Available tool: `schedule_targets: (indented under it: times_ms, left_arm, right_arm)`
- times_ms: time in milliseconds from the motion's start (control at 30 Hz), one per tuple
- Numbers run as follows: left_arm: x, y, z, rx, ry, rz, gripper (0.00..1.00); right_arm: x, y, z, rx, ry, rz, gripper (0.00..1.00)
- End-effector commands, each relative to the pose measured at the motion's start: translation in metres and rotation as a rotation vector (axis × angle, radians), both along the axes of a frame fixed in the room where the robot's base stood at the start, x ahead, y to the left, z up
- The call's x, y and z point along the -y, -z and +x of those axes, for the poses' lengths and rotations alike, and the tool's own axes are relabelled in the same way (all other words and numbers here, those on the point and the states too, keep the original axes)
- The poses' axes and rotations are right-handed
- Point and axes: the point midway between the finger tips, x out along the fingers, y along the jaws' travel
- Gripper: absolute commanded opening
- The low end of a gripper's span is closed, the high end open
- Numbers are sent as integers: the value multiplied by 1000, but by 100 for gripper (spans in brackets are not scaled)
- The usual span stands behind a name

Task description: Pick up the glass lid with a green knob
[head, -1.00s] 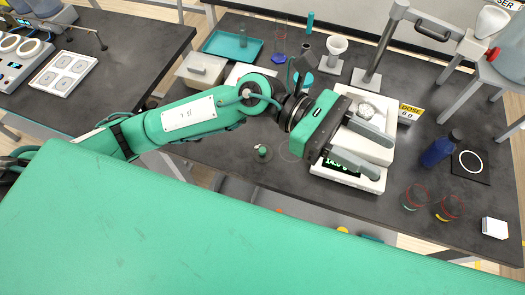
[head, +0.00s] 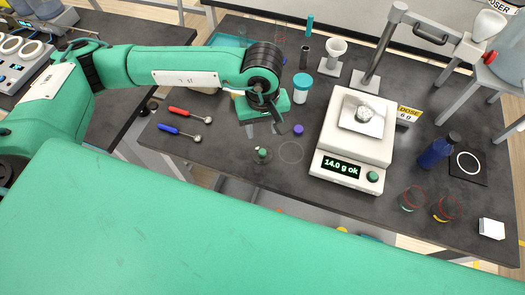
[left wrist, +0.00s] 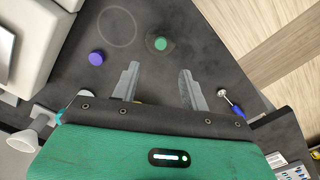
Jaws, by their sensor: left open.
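The glass lid with a green knob (head: 263,155) lies on the dark bench, left of the scale. Its clear disc is faint, and the green knob stands out; it also shows in the left wrist view (left wrist: 160,43), straight ahead of the fingers. My left gripper (head: 264,127) is above the bench just behind the lid, pointing down. In the left wrist view its two fingers (left wrist: 160,74) are spread with nothing between them, and the lid is apart from them. My right gripper is not in view.
A white scale (head: 328,146) reading "14.0 g ok" stands to the right, with a small dish on it. A purple knob or cap (head: 298,130) is near the lid, beside a thin ring mark (head: 291,152). Red (head: 190,113) and blue (head: 180,132) handled spoons lie left. A teal-capped jar (head: 301,88) stands behind.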

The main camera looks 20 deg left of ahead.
Motion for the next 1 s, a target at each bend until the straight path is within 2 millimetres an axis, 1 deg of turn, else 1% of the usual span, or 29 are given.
schedule_targets:
  times_ms: [33,100,233,367,467,667,733,867,1000]
  left_arm:
    - [0,8,-1,-6,-1,2,45]
    - [0,21,-2,-6,0,1,45]
    - [0,40,-1,-3,-1,-1,45]
    - [1,48,-1,-1,1,-2,45]
    - [1,52,-2,-3,0,-1,45]
    - [2,73,-6,-4,-1,-1,45]
    - [3,84,-6,-4,-2,-1,45]
    - [3,97,-6,-2,1,-2,45]
    - [3,101,-6,-1,1,-3,45]
  right_arm:
    - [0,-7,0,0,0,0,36]
    - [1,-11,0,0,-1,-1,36]
    - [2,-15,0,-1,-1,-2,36]
    - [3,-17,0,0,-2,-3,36]
    - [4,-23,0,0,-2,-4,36]
    - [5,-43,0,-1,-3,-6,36]
    - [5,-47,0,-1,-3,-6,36]
    - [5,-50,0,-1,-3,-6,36]
    - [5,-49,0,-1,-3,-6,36]
